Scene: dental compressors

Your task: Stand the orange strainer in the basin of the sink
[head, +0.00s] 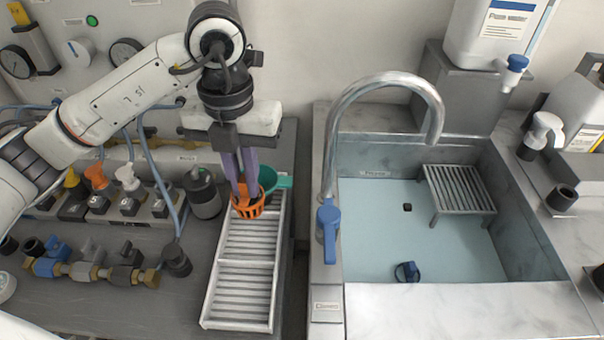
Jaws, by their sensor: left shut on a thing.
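The orange strainer (247,206) is a small slotted basket at the back part of a white slatted rack, left of the sink. My left gripper (245,190) points down from above and is shut on the strainer at its rim. I cannot tell whether the strainer touches the rack or hangs just over it. The sink basin (375,235) is to the right, with a pale blue floor and grey walls. My right gripper is not in view.
The slatted rack (240,268) also holds a green cup-like piece (268,180). A tall curved faucet (385,80) with a blue handle (328,218) stands at the basin's left edge.

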